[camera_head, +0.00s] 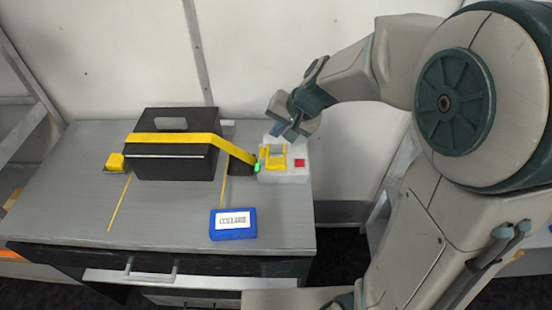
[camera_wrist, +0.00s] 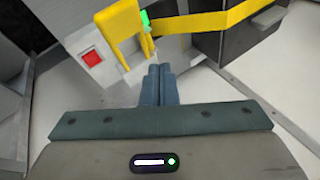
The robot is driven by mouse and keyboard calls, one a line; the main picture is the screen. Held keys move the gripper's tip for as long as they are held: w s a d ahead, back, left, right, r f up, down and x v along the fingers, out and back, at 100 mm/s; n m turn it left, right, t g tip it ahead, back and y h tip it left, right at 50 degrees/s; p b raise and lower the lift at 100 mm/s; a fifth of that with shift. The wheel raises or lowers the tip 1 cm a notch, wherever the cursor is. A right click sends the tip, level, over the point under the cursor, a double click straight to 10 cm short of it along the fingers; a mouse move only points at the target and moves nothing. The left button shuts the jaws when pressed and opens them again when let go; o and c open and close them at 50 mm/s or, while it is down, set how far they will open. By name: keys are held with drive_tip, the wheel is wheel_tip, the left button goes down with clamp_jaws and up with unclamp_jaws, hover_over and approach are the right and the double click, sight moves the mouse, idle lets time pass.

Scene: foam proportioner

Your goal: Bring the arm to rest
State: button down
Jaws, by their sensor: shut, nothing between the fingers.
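My gripper (camera_head: 279,130) is above the back right part of the grey table, just behind and above a white box with a yellow frame and a red button (camera_head: 299,162). In the wrist view my gripper (camera_wrist: 159,70) has its two fingers together, with nothing between them. The white box (camera_wrist: 112,72) shows beyond the fingertips, with its yellow frame (camera_wrist: 122,35) and red button (camera_wrist: 92,58). A small green light (camera_head: 257,168) is on its left side. Whether the fingers touch the box cannot be told.
A black box (camera_head: 175,165) with a yellow strap (camera_head: 180,138) stands on the table (camera_head: 70,210). The strap reaches to the white box. A blue labelled box (camera_head: 233,224) lies at the front right. A yellow block (camera_head: 115,161) is at left. A wall stands close behind.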

idle(0.5)
drive_tip(key=s+d+r+n+h, duration=0.1)
drive_tip(key=s+d+h, duration=0.1)
drive_tip(key=s+d, duration=0.4)
drive_tip(key=s+d+r+n+h, duration=0.2)
drive_tip(key=s+d, duration=0.5)
drive_tip(key=s, duration=0.6)
drive_tip(key=shift+d+r+h, duration=0.15)
drive_tip(key=shift+h, duration=0.25)
